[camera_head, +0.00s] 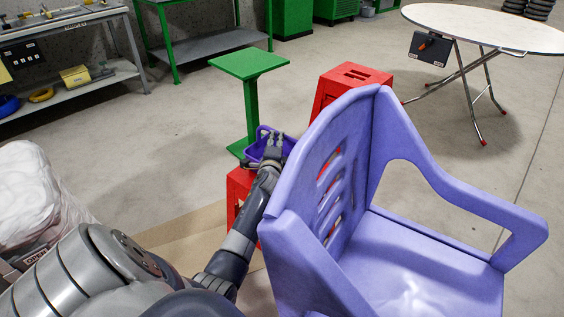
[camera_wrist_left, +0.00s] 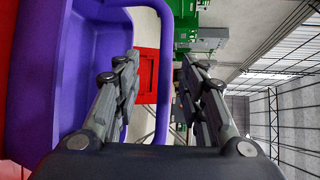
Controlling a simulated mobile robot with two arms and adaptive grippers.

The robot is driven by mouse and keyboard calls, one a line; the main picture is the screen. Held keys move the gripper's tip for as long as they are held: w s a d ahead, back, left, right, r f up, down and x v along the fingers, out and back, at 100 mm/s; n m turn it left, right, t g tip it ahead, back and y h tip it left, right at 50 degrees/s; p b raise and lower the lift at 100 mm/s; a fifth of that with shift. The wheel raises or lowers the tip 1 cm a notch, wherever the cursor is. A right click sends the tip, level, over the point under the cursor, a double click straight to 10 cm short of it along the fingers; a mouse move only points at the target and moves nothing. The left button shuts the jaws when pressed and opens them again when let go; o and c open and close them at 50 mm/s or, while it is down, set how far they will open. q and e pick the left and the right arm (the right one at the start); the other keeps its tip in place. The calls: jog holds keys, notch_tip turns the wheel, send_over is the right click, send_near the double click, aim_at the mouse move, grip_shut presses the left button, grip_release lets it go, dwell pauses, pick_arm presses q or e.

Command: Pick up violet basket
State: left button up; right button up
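The violet basket (camera_head: 288,144) sits on a low red stool (camera_head: 236,190), partly hidden behind my left gripper (camera_head: 270,136). In the left wrist view the basket (camera_wrist_left: 88,75) fills the left side, with its handle (camera_wrist_left: 163,75) running upright in the picture. My left gripper (camera_wrist_left: 158,65) is open, with one finger on each side of the handle. A gap shows between the handle and the right finger. Whether the left finger touches the basket is unclear. My right gripper is in neither view.
A violet plastic armchair (camera_head: 430,265) stands close on the right of my left arm and hides part of the red stool. A second red stool (camera_head: 355,78) and a green stand (camera_head: 250,66) are behind. Open floor lies to the left of the basket.

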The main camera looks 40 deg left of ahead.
aim_at(277, 135)
pick_arm(q)
jog(key=shift+r+b+x, duration=0.15)
jog(key=shift+b+x, duration=0.2)
jog(key=shift+x, duration=0.8)
jog(key=shift+r+b+x, duration=0.1)
jog(key=shift+b+x, duration=0.25)
jog(key=shift+x, duration=0.8)
jog(key=shift+w+d+r, duration=0.1)
grip_shut()
